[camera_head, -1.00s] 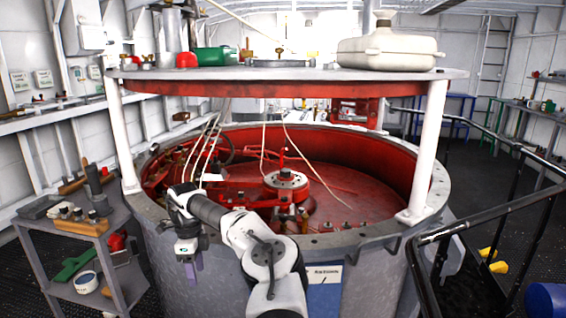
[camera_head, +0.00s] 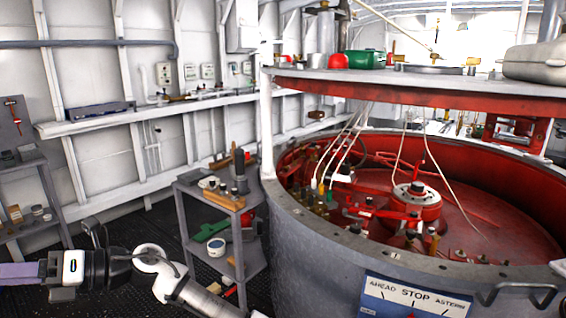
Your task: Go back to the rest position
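My arm reaches in from the bottom edge and stretches to the lower left of the head view. Its end points left, roughly level. My gripper (camera_head: 22,273) is at the left edge, beyond a black wrist and a white box with a blue mark. A pale purple bar extends from it and is cut off by the picture edge. I cannot tell whether the bar is the fingers or something held, so the opening is unclear. The gripper is in front of the floor and left shelves, well left of the drum.
A large round grey drum (camera_head: 310,237) with a red inside fills the right. A grey shelf cart (camera_head: 188,222) with tools stands left of it. Another shelf unit (camera_head: 52,185) stands at the far left. Dark open floor (camera_head: 125,220) lies between the cart and that unit.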

